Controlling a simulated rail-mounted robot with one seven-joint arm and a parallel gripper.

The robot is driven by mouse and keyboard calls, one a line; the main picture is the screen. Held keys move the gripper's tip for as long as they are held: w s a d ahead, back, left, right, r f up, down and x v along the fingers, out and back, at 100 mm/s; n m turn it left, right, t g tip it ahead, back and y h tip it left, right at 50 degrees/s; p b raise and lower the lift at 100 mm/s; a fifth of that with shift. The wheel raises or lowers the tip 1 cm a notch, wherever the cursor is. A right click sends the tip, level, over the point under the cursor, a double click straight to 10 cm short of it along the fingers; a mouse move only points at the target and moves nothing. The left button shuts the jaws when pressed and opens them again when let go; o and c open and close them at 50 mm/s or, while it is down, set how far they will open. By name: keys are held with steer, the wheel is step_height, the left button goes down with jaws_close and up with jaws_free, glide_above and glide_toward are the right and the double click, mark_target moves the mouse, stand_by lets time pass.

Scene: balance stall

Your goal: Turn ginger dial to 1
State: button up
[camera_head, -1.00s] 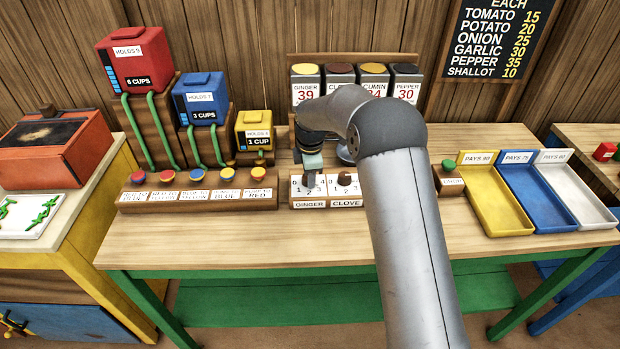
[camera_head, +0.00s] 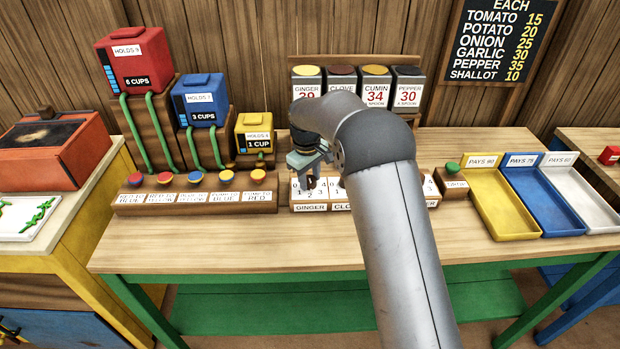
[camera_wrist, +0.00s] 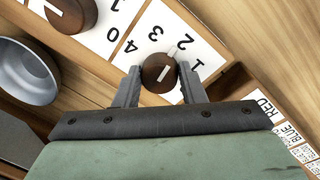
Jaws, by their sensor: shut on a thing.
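The ginger dial is a brown round knob (camera_wrist: 157,72) with a white line, on a white numbered plate (camera_wrist: 150,32). In the wrist view my gripper (camera_wrist: 160,80) has one finger on each side of the knob and is shut on it. In the head view my gripper (camera_head: 308,168) is low over the ginger plate, above the GINGER label (camera_head: 311,208), and partly covers the dial. The clove knob (camera_wrist: 72,14) is beside it.
A grey round bowl (camera_wrist: 25,72) lies near the dials. To the left is a row of coloured buttons (camera_head: 197,178). Spice canisters (camera_head: 340,80) stand behind. Yellow, blue and white trays are at the right. The table front is clear.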

steer(key=m, duration=0.5)
steer(key=shift+a+r+m, duration=0.1)
steer(key=shift+m, duration=0.2)
steer(key=m, duration=0.4)
steer(key=shift+w+m+g, duration=0.1)
steer(key=shift+m+g, duration=0.3)
steer(key=shift+a, duration=0.1)
steer(key=o, duration=1)
steer(key=r, duration=0.5)
steer(key=a+r, duration=0.1)
steer(key=r, duration=1.1)
steer(key=shift+a+r, duration=0.15)
steer(key=shift+r, duration=0.05)
